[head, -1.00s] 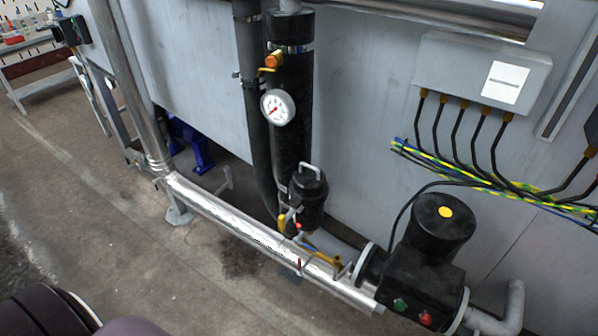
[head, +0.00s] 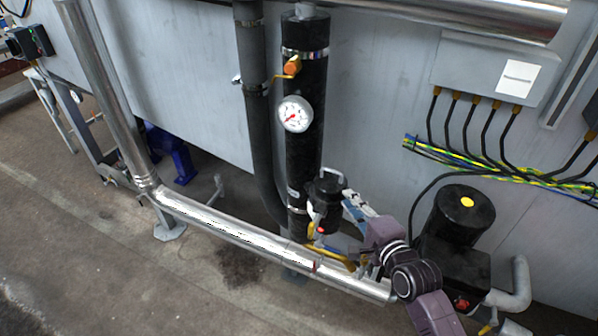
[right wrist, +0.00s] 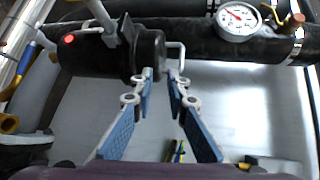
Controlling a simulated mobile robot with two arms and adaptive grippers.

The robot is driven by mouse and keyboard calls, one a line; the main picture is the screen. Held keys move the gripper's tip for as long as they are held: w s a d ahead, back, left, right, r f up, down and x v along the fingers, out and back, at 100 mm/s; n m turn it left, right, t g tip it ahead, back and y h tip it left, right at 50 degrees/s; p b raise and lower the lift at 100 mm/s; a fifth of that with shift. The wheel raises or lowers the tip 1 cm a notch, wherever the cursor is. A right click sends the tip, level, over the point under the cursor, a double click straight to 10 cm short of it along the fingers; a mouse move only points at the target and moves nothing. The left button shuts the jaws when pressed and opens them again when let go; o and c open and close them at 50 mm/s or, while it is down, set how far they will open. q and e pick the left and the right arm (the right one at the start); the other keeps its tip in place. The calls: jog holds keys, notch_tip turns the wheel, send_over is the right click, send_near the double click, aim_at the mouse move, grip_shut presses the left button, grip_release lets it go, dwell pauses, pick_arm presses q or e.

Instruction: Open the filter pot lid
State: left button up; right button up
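The filter pot (head: 325,217) is a black upright cylinder at the lower end of the thick black pipe in the head view. Its black lid (head: 326,188) sits on top, with a pale bracket handle. In the right wrist view the pot (right wrist: 85,58) lies sideways, its lid (right wrist: 150,52) and handle (right wrist: 182,54) pointing right. My right gripper (right wrist: 161,76) is open, its fingertips close to the lid and handle. I cannot tell whether they touch. In the head view the right gripper (head: 350,206) is just right of the pot, partly hidden. My left gripper is out of view.
A black motor (head: 462,222) stands right of the pot, beside my right arm. A shiny pipe (head: 235,231) runs low in front. A gauge (head: 295,114) and an orange-knobbed valve (head: 292,66) sit on the black pipe above. Cables (head: 480,165) hang on the grey wall.

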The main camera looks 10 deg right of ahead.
aim_at(333, 172)
jog(key=shift+m+t, duration=0.3)
jog(key=shift+m, duration=0.2)
jog(key=w, duration=0.2)
jog(key=w+a+r+p, duration=0.1)
jog(key=w, duration=0.2)
jog(key=w+a+r, duration=0.1)
jog(key=w, duration=0.1)
jog(key=shift+w+a+r, duration=0.1)
jog(key=shift+w+r, duration=0.1)
jog(key=shift+r, duration=0.05)
jog(key=shift+w+a+f, duration=0.15)
jog(key=shift+w, duration=0.4)
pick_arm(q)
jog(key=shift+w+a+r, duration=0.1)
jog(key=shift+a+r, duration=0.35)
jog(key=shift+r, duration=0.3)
pick_arm(e)
jog(key=shift+c, duration=0.2)
grip_shut()
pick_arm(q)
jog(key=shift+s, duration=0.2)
pick_arm(e)
jog(key=shift+w, duration=0.15)
